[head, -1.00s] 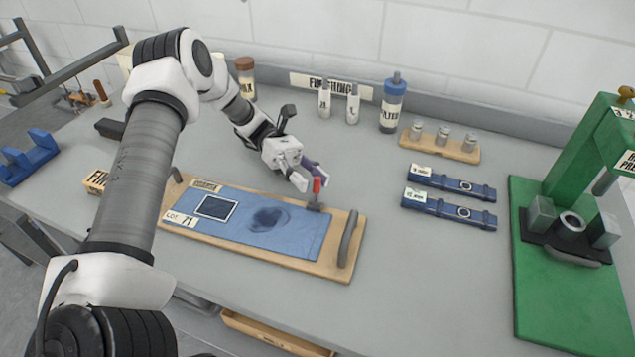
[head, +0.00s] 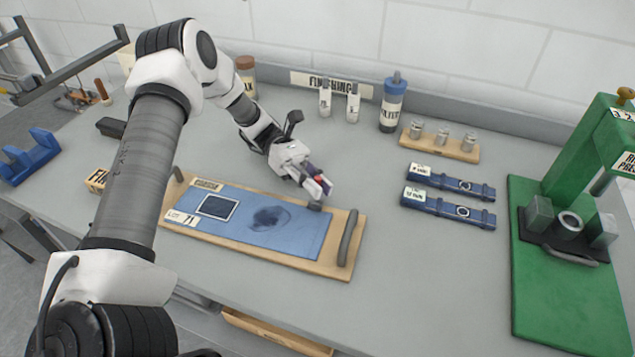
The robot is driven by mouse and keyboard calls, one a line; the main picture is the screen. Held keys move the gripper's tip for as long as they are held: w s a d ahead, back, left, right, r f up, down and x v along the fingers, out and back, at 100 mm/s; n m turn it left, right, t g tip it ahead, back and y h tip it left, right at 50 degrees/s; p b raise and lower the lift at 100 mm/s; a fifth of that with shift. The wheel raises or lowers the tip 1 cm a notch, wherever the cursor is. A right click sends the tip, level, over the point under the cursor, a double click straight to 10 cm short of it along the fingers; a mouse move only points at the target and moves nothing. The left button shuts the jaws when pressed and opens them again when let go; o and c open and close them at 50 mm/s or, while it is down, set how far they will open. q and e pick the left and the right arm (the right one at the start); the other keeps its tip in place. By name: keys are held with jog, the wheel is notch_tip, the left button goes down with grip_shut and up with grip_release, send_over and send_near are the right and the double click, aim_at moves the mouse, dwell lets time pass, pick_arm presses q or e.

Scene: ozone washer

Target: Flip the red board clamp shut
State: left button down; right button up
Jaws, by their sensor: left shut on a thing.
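The wooden board (head: 345,270) lies on the grey table with a blue cloth (head: 300,236) flat on it. The cloth carries a dark stain and a framed dark square. The red clamp lever (head: 317,179) shows only as a small patch between the fingers of my left gripper (head: 321,189), at the board's far right edge. The gripper is shut on the lever. The clamp's grey base (head: 315,206) sits just below the fingers, at the cloth's edge. How far the lever is tilted is mostly hidden by the fingers. My right gripper is out of view.
Two blue labelled bars (head: 448,208) lie to the right, before a green press (head: 570,270). Bottles and a wooden rack (head: 440,145) stand at the back.

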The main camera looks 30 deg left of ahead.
aim_at(311, 217)
pick_arm(q)
jog(key=shift+s+r, duration=0.1)
jog(key=shift+s+d+r+m+t+y+p, duration=0.1)
jog(key=shift+s+m+t+y+p, duration=0.25)
jog(key=shift+m, duration=0.2)
jog(key=shift+s+d+r+m+t+y+p, duration=0.1)
jog(key=shift+m+t+y+p, duration=0.2)
jog(key=shift+m+p, duration=0.2)
jog(key=shift+s+d+m+t+y+p, duration=0.1)
jog(key=shift+s+m+t+y+p, duration=0.3)
jog(key=shift+m+y+p, duration=0.4)
jog(key=shift+s+d+f+m+t+y, duration=0.15)
jog(key=shift+s+m+t+y, duration=0.15)
jog(key=shift+m, duration=0.2)
jog(key=shift+s+f+m+t+y, duration=0.1)
jog(key=shift+s+m+t, duration=0.05)
jog(key=shift+m+t, duration=0.25)
jog(key=shift+s+d+f+m+t+y+p, duration=0.1)
jog(key=shift+s+f+m+t+y+p, duration=0.4)
jog(key=shift+m+t, duration=0.4)
jog(key=c, duration=1.1)
grip_release()
jog(key=shift+c, duration=0.2)
